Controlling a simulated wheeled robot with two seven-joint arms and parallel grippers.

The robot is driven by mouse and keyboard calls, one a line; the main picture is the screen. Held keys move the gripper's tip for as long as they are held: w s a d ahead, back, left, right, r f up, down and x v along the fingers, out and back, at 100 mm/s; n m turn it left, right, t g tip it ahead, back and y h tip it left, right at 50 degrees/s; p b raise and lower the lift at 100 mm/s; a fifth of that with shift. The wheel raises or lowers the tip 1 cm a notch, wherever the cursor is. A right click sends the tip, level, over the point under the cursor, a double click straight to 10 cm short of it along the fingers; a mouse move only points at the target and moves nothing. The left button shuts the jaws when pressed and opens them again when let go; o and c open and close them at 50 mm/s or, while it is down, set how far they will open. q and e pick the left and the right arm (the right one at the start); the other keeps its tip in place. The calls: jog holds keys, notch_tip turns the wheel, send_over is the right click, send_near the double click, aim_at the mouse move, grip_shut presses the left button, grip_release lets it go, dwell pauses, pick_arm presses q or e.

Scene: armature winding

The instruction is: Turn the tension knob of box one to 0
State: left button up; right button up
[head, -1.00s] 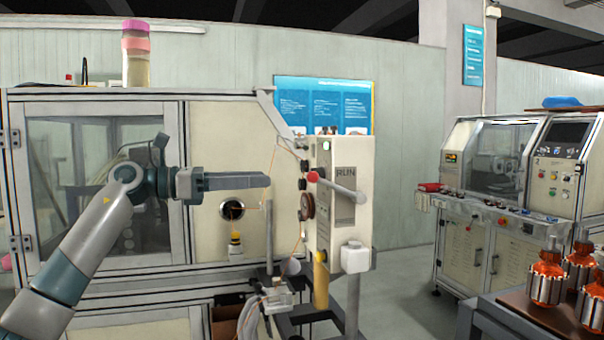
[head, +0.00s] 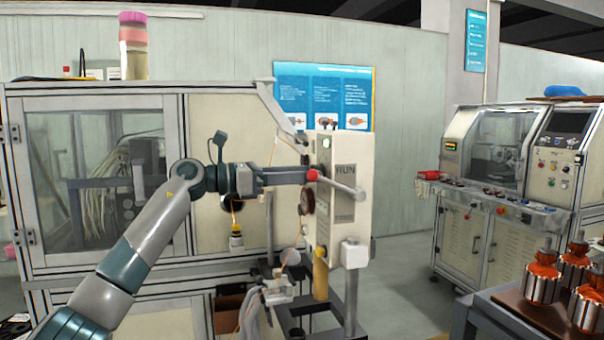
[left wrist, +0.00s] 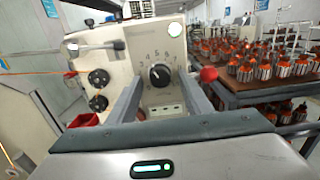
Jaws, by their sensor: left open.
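The cream box marked RUN (head: 345,228) stands on the front of the winding machine. In the left wrist view the box (left wrist: 120,66) faces me, and its black knob (left wrist: 160,75) sits in a ring of printed numbers too small to read surely. My left gripper (head: 308,174) reaches the box's left face in the head view. In the left wrist view its two fingers (left wrist: 162,92) are open, one on each side of the knob, with gaps to it. The knob is hidden in the head view. My right gripper is not in view.
A lever with a red ball (head: 312,175) sticks out close to my left gripper; the ball also shows right of the fingers in the left wrist view (left wrist: 208,74). Two dark round parts (left wrist: 98,90) are on the box's left. Orange-wound armatures (head: 543,280) stand at right.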

pick_arm(q)
jog(key=c, duration=1.1)
